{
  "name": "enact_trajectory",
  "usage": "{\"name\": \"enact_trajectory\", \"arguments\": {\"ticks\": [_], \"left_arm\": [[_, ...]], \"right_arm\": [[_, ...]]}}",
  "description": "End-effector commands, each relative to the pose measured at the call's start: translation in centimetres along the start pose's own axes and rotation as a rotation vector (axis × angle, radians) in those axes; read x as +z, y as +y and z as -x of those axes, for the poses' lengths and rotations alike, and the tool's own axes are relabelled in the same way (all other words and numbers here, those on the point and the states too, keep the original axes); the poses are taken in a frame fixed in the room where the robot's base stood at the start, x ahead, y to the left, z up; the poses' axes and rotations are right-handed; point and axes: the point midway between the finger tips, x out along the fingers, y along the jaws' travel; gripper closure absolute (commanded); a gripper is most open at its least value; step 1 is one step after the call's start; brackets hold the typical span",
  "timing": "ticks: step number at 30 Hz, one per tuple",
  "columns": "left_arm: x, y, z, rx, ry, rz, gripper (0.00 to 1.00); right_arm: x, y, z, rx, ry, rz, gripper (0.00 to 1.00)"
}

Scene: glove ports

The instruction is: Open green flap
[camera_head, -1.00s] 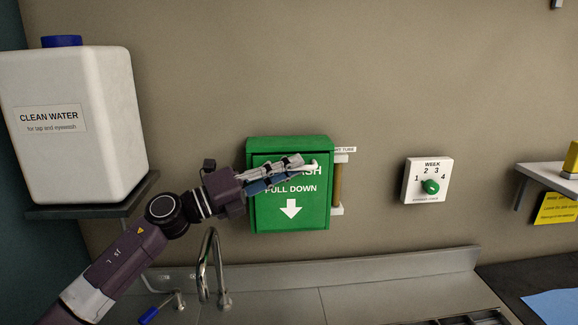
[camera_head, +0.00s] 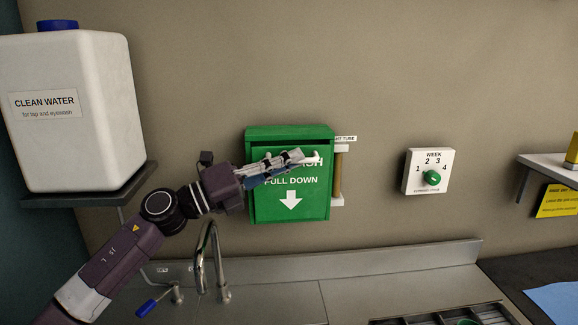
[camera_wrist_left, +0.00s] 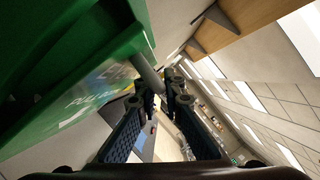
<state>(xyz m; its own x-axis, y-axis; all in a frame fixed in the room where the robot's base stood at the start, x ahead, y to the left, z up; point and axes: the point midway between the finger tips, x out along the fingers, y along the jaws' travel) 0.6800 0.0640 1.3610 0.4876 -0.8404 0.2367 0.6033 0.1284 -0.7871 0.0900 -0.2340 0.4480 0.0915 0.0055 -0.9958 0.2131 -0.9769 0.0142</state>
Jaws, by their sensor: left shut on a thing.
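The green box (camera_head: 288,132) hangs on the wall. Its green flap (camera_head: 268,207) is marked "PULL DOWN" with a white down arrow. The flap's upper edge leans slightly out from the box, with a narrow dark gap above it. My left gripper (camera_head: 304,160) reaches across the flap's upper part from the left and hides some lettering. Its fingers are shut on the flap's pale handle (camera_head: 316,158). In the left wrist view, the grey handle (camera_wrist_left: 148,74) runs from the green flap (camera_wrist_left: 75,95) to the fingertips (camera_wrist_left: 160,97). My right gripper is out of view.
A water container (camera_head: 75,110) stands on a shelf at the left. A faucet (camera_head: 215,260) rises from the sink counter below the box. A tube holder (camera_head: 338,175) and a white dial panel (camera_head: 430,170) are to the right.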

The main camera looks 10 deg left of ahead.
Motion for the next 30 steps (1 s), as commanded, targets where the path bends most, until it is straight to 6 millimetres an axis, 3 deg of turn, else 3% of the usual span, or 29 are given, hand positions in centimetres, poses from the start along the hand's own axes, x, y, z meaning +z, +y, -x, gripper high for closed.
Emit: {"name": "enact_trajectory", "arguments": {"ticks": [1,15,21,30], "left_arm": [[-1.0,0.6,0.4,-0.011,0.001,-0.025,1.0],[-6.1,-0.5,2.6,-0.131,-0.003,-0.304,1.0],[-7.5,-0.8,3.2,-0.161,-0.001,-0.379,1.0],[-8.8,-0.9,3.7,-0.16,-0.002,-0.374,1.0]], "right_arm": [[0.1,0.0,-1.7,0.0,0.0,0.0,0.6],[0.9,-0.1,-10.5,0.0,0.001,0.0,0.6],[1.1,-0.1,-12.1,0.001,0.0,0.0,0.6],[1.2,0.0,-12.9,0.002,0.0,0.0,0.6]]}}
